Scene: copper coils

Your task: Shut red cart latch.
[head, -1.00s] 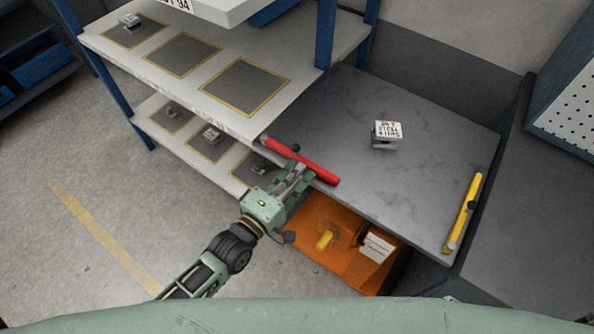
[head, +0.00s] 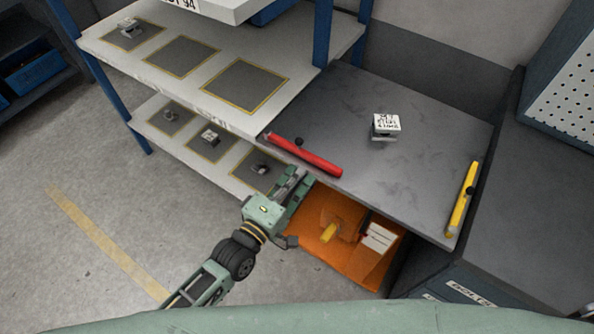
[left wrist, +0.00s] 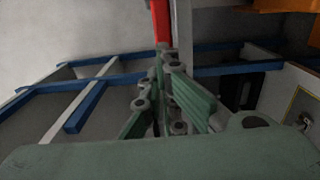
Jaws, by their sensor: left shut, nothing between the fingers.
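The red latch (head: 312,159) is a long bar with a dark knob, lying along the front left edge of the dark cart top (head: 345,110). My left gripper (head: 303,178) is shut and empty, just in front of that edge and below the bar in the head view. A small gap seems to part it from the bar there. In the left wrist view the red bar (left wrist: 161,20) runs up from just beyond my closed fingertips (left wrist: 168,55); contact cannot be told. My right gripper is out of view.
A yellow bar (head: 462,200) lies at the cart top's right edge. A labelled block (head: 385,124) stands on the top. An orange tray (head: 345,265) is below the front edge. A white shelf rack (head: 215,112) stands at left.

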